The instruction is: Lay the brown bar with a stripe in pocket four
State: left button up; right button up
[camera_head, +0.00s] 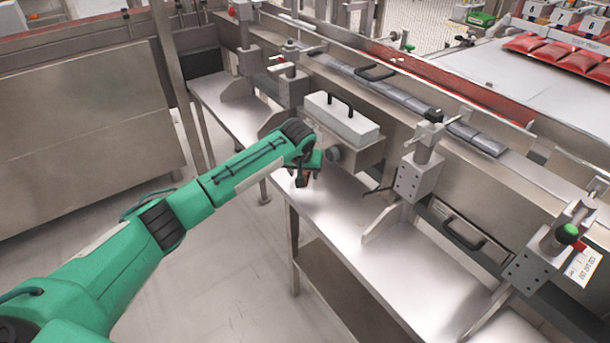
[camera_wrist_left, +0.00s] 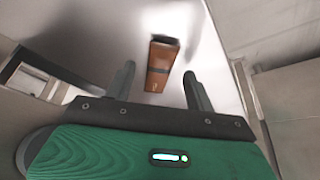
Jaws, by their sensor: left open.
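The brown bar with a dark stripe (camera_wrist_left: 161,58) lies on the shiny metal surface in the left wrist view. It shows in the gap between my open left fingers and just beyond their tips. My left gripper (camera_wrist_left: 159,74) is open and I see nothing held in it. In the head view my left gripper (camera_head: 303,181) points down over the narrow steel shelf, and I cannot make out the bar clearly there. I cannot identify pocket four in these views. My right gripper is not in view.
The steel shelf (camera_head: 345,222) is mostly bare. Behind my gripper is a grey box with a black handle (camera_head: 342,118). Clamp posts (camera_head: 419,172) stand along the machine. Grey packs (camera_head: 395,92) lie on the rail above. Red packs (camera_head: 556,50) sit at the far right.

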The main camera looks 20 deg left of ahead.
pick_arm(q)
jog(key=shift+w+f, duration=0.2)
jog(key=shift+f, duration=0.25)
jog(key=c, duration=1.1)
jog(key=shift+r, duration=0.1)
jog(key=shift+c, duration=0.2)
